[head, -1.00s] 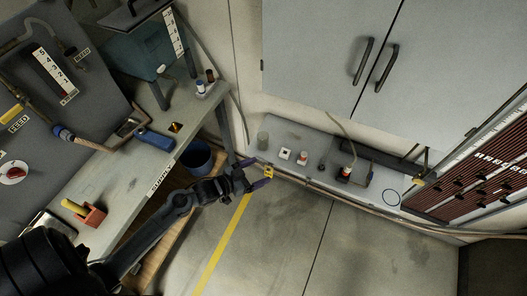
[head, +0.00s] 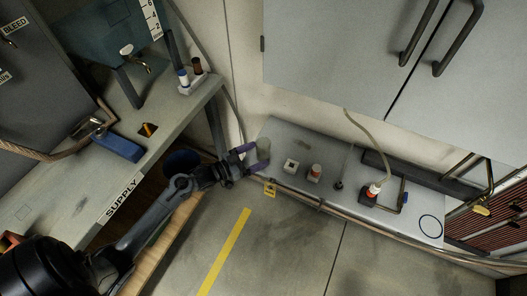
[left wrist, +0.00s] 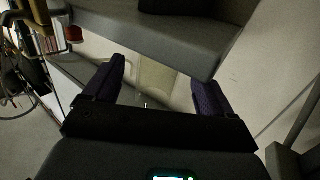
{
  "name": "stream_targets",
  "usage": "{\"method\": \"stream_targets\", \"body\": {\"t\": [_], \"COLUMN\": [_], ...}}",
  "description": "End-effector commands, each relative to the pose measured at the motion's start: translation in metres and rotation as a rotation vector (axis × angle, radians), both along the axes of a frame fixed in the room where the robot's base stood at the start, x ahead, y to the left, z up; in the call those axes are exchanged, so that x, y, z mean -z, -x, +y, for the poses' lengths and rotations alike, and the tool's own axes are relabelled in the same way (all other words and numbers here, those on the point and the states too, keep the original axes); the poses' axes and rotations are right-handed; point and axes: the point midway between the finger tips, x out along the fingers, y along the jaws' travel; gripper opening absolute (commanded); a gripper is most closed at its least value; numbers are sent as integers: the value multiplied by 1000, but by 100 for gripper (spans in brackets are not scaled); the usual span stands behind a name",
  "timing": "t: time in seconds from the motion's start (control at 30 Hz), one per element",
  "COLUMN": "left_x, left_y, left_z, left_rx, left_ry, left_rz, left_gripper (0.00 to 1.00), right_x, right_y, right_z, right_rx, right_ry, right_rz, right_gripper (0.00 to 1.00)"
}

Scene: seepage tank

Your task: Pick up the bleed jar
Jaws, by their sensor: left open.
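A grey-green, see-through jar (head: 264,146), which I take as the bleed jar, stands at the left end of the low grey ledge in the head view. My left gripper (head: 254,156) is open, its purple fingertips at the jar's left and front side. In the left wrist view a pale, see-through shape (left wrist: 154,78), likely the jar, shows between the two spread fingers (left wrist: 160,88). I cannot tell whether either finger touches it. My right gripper is not in view.
A workbench (head: 62,190) stands at left. A yellow tag (head: 270,188) hangs at the ledge's front. Cabinet doors (head: 340,55) are above.

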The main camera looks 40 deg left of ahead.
Motion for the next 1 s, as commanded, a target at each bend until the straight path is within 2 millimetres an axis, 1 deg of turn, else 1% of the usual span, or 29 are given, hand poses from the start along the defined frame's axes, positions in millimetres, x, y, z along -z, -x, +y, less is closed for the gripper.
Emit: {"method": "stream_targets", "body": {"t": [0.3, 0.4, 0.53, 0.77, 1.0], "left_x": [4, 3, 3, 3, 3], "left_y": [-38, -47, -53, -53, -53], "left_z": [-13, -16, -18, -18, -18], "left_rx": [-1, -1, -1, 0, 0], "left_ry": [1, 0, 0, -1, 0], "left_rz": [-2, -1, 1, 2, 1], "left_gripper": [85, 85, 85, 85, 48], "right_x": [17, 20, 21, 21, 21], "right_y": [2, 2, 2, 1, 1], "right_z": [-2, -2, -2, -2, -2], "right_rx": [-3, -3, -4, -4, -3], "right_ry": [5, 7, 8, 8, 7], "right_rz": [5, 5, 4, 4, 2], "right_gripper": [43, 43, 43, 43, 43]}}
